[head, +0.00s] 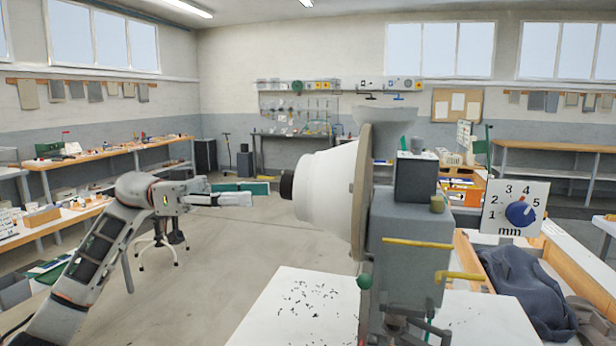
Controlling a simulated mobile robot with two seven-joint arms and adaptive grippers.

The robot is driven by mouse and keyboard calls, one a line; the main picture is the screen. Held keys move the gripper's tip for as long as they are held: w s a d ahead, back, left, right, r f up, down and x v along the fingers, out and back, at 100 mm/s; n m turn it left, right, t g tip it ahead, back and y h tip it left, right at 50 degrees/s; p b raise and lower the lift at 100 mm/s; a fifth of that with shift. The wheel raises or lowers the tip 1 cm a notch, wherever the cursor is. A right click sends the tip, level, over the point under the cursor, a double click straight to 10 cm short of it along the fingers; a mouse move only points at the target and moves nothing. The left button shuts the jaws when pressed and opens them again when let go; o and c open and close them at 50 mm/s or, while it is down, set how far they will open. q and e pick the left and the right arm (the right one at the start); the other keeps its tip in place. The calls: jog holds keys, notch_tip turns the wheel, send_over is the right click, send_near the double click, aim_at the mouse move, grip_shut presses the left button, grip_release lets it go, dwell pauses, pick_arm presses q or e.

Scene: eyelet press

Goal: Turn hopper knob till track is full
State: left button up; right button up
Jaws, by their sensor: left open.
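The eyelet press is a grey machine (408,245) right of centre. A white conical hopper (326,190) sticks out on its left side, against a tan round plate (362,190). The black hopper knob (286,185) is at the hopper's narrow left end. My left gripper (262,192) comes in from the left at about knob height. It is open and empty, with its fingertips pointing at the knob and a small gap showing between. The track and how full it is cannot be made out from here. My right gripper is not in view.
A white table top (290,305) with scattered small dark bits lies below the hopper. A dial with a blue knob (520,213) marked in mm stands right of the press. Dark cloth (525,290) lies in a wooden tray at right. Open floor lies behind my left arm.

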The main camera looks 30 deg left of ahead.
pick_arm(q)
jog(key=w+d+r+p, duration=0.1)
jog(key=d+r+p, duration=0.1)
jog(key=d, duration=0.4)
jog(key=shift+d+r+n+g+y, duration=0.25)
jog(key=shift+d+n+g+y, duration=0.05)
jog(key=shift+n+y, duration=0.1)
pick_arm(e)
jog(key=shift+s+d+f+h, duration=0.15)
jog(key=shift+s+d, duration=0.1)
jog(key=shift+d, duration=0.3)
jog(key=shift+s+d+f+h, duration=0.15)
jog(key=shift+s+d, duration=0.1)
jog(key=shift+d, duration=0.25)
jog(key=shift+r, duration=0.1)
pick_arm(q)
jog(key=c, duration=1.1)
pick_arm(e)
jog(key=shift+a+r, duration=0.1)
